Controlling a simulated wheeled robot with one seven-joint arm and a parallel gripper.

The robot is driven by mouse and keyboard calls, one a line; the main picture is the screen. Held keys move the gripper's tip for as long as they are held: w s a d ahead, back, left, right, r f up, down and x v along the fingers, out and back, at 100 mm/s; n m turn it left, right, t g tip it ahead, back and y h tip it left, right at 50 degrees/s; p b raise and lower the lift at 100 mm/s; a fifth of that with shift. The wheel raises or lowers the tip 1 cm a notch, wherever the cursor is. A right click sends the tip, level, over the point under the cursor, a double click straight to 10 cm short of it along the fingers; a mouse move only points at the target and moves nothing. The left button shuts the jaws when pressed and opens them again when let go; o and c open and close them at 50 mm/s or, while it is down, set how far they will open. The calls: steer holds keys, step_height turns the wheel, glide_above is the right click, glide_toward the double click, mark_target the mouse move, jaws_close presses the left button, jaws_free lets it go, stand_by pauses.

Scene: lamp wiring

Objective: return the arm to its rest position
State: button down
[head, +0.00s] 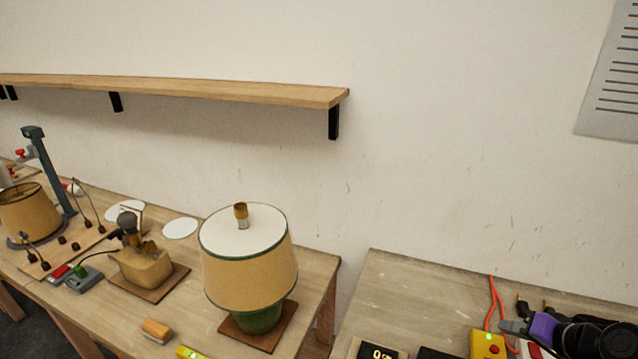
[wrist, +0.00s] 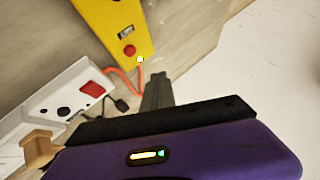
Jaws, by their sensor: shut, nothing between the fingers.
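My gripper (head: 512,327) is at the lower right of the head view, above the right-hand table, with its grey fingers pointing left. Its purple body and part of my dark arm show behind the fingers. In the wrist view the fingers (wrist: 157,92) are together, with nothing between them. They appear close to an orange cable (wrist: 137,82) and a yellow box with a red button (wrist: 115,25). I cannot tell the exact gap to either.
The yellow box (head: 486,347) stands on the right-hand table (head: 430,295). A white power strip (wrist: 88,72) shows beside it. A shaded lamp (head: 250,265) stands on the left table, across a gap. A wooden shelf (head: 230,93) is on the wall.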

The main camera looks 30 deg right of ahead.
steer(key=d+r+m+h, duration=0.1)
steer(key=d+r+h, duration=0.3)
steer(key=d, duration=0.2)
steer(key=s+a+n+t+h+b, duration=0.1)
steer(key=s+a+n+t+b, duration=0.15)
steer(key=a, duration=1.15)
steer(key=s+a+n+t+h+b, duration=0.1)
steer(key=a+n+t+b, duration=0.15)
steer(key=a, duration=1.25)
steer(key=s+a+f+n+y+b, duration=0.2)
steer(key=s+a+n+y, duration=0.5)
steer(key=s+a, duration=0.5)
steer(key=a+f+y, duration=0.1)
steer(key=a, duration=0.2)
steer(key=shift+s+a+n+t, duration=0.2)
steer(key=shift+a+n+t, duration=0.2)
steer(key=shift+f, duration=0.1)
